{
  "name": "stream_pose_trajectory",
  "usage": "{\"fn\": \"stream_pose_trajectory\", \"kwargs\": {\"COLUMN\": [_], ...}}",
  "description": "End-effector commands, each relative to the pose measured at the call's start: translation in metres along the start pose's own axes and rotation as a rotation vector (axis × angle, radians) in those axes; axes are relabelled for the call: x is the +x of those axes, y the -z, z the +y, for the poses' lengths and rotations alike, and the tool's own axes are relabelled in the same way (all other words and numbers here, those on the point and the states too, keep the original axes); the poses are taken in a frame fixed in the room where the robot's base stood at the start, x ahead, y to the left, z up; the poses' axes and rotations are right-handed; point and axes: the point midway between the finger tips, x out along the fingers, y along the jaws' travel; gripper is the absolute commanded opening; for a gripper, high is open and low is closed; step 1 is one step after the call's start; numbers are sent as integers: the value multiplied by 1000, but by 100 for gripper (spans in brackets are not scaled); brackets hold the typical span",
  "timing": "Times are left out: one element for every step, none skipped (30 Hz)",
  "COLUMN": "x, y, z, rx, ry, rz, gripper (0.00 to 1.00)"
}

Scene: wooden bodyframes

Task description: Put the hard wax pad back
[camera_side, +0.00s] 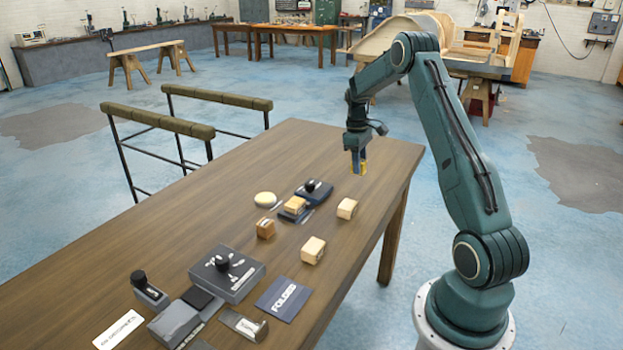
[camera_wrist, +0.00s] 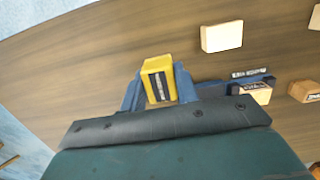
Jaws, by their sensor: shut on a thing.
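My gripper (camera_side: 357,163) is shut on a yellow block (camera_wrist: 158,79) with a dark label on its end face. The lettering is too small to read, so I cannot tell for sure that this is the hard wax pad.
A grey knobbed box (camera_side: 227,273) and a dark "FOLDED" cloth (camera_side: 283,299) lie nearer. The table's far end (camera_side: 330,140) is clear.

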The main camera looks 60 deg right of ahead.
Motion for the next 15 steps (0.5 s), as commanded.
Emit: {"fn": "stream_pose_trajectory", "kwargs": {"x": [10,14,20,24,27,30,32,34,36,36,37,37,37,37,37], "y": [1,2,2,2,3,3,4,4,4,4,4,4,4,4,4], "z": [0,0,0,0,0,0,0,0,0,0,0,0,0,0,0], "rx": [0,-1,-1,0,0,0,0,0,0,0,0,0,0,0,0], "ry": [3,2,2,2,2,1,0,0,0,0,0,0,0,0,0], "rz": [-2,-2,-2,-2,-2,-1,-1,-1,-1,-1,0,0,0,0,0], "gripper": [12,12,12,12,12,12,12,12,12,12,12,12,12,12,12]}}
